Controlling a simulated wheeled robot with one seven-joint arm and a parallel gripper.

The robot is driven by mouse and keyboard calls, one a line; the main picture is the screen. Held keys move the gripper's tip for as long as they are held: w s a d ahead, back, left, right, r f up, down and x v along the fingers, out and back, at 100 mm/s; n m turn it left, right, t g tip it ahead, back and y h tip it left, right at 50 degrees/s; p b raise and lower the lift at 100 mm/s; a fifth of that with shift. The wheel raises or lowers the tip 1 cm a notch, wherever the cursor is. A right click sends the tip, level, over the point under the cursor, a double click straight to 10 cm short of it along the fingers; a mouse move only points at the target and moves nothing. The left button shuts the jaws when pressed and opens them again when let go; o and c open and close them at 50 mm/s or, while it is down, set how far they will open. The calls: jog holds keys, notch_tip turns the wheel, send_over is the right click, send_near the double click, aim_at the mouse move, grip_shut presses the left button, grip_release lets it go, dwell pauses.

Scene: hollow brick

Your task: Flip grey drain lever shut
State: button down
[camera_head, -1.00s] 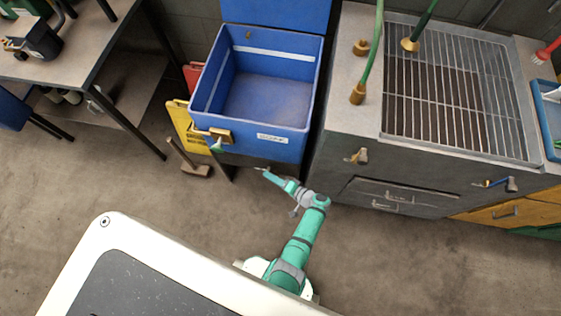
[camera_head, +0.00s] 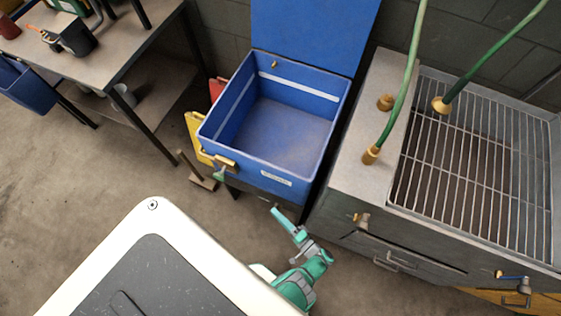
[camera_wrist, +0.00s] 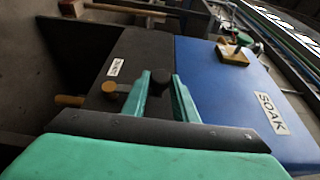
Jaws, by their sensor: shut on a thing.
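In the wrist view, a dark round knob (camera_wrist: 160,76) sits between the two teal fingertips of my gripper (camera_wrist: 160,84), which is shut on it. It appears to be the end of the grey drain lever. A brass valve fitting (camera_wrist: 109,87) is just left of it, on a dark grey tank front (camera_wrist: 133,52) with a small white label. In the head view, my gripper (camera_head: 276,211) is low in front of the blue tub (camera_head: 232,170), by the dark box under it. The lever itself is hidden there.
The blue tub has its own brass valve (camera_head: 226,162) and a SOAK label (camera_wrist: 270,113). The grey sink cabinet (camera_head: 340,190) with a wire grate stands close on the right, with valves on its front. A workbench (camera_head: 130,50) is at upper left. Open floor lies at left.

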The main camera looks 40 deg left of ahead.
jog(key=shift+w+d, duration=0.1)
dwell(0.3)
jog(key=c, duration=1.4)
grip_release()
jog(key=s+d, duration=0.1)
jog(key=d, duration=0.6)
jog(key=shift+s+d, duration=0.2)
jog(key=shift+d, duration=0.05)
